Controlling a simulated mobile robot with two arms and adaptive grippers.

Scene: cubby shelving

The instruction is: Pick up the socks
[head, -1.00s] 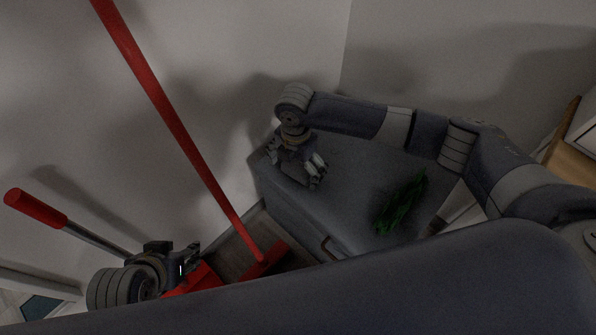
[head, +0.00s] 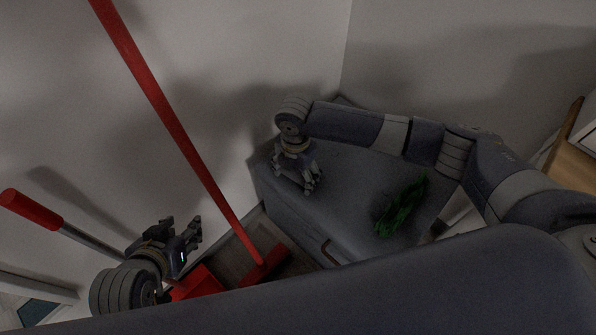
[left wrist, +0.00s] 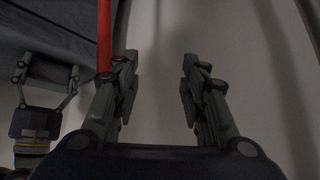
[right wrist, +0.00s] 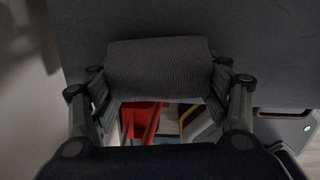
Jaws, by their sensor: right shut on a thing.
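The socks show in the right wrist view as a grey ribbed bundle (right wrist: 158,68) between the fingers of my right gripper (right wrist: 160,90), which is shut on it. The bundle is over or against a grey cabinet top; whether it touches that surface I cannot tell. In the head view my right gripper (head: 312,188) is at the left part of the cabinet top, and the socks are hard to make out there. In the left wrist view the grey bundle (left wrist: 48,74) shows at the left. My left gripper (head: 182,232) is open and empty, left of the cabinet; its parted fingers show in its wrist view (left wrist: 157,70).
The grey cabinet (head: 345,190) has a handle (head: 330,252) on its front. A crumpled green thing (head: 402,207) lies on top. A long red pole (head: 165,110) leans beside my left gripper, with red parts near the floor. A red-handled rod (head: 32,210) is further left.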

